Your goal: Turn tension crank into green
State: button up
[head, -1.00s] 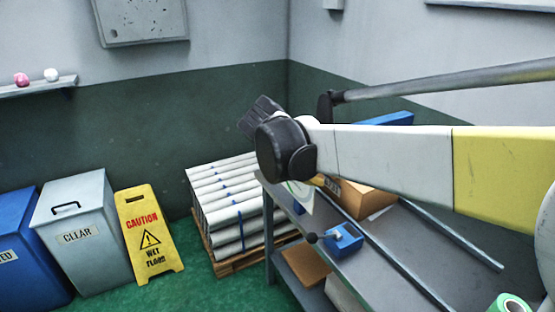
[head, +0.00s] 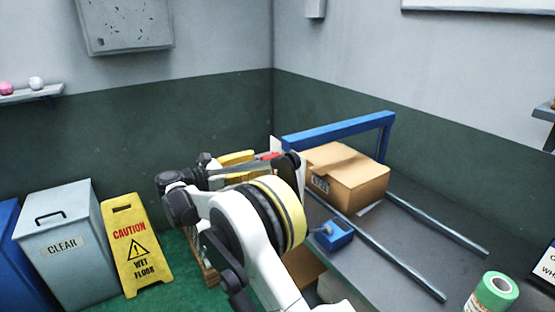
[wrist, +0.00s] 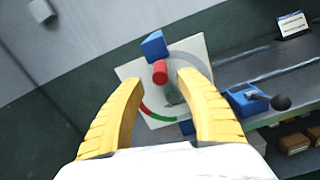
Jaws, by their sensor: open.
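In the wrist view, the crank's red grip (wrist: 160,70) lies between the tips of my gripper (wrist: 160,78); I cannot tell whether either finger touches it. My yellow fingers are spread apart. A grey crank arm (wrist: 173,93) shows behind the grip. Behind it is a white dial plate (wrist: 196,48) with a green and red arc (wrist: 155,115) along its lower edge, partly hidden by my left finger. In the head view, my gripper (head: 258,160) points right towards the red grip (head: 271,156), and the plate is mostly hidden.
A blue box with a black ball lever (head: 336,235) sits on the grey bench near my arm. A cardboard box (head: 348,178), a blue frame (head: 340,130) and metal rails (head: 438,223) are on the bench. A yellow wet-floor sign (head: 131,245) and bins (head: 66,245) stand at left.

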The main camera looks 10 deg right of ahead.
aim_at(279, 155)
jog(key=b+x, duration=0.2)
jog(key=x, duration=0.6)
jog(key=shift+d+f, duration=0.1)
jog(key=shift+d, duration=0.05)
grip_shut()
